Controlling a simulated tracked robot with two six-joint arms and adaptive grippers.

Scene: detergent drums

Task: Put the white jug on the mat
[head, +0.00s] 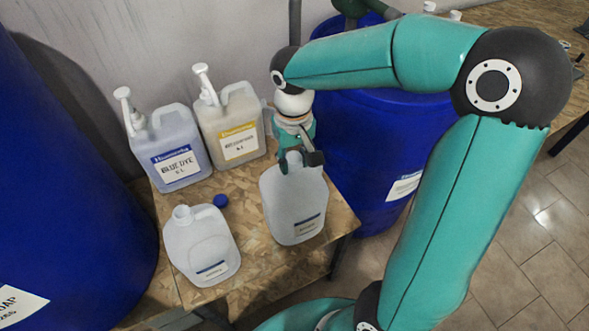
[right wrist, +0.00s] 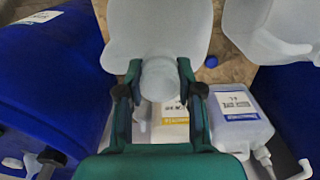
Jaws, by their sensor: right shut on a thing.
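A white translucent jug (head: 290,210) with a small label is upright near the right edge of the wooden table. My right gripper (head: 292,160) is shut on its neck from above. In the right wrist view, the two fingers sit on either side of the neck of this jug (right wrist: 158,30). I cannot tell whether its base touches the table. A second white jug (head: 203,250), uncapped, stands to its left; part of it also shows in the right wrist view (right wrist: 265,30). I cannot make out a mat. My left gripper is not in view.
A blue cap (head: 221,200) lies between the jugs on the table (head: 250,262). A blue dye pump jug (head: 172,145) and a yellow-labelled pump jug (head: 232,125) stand behind. Large blue drums stand left (head: 60,180) and right (head: 375,150) of the table.

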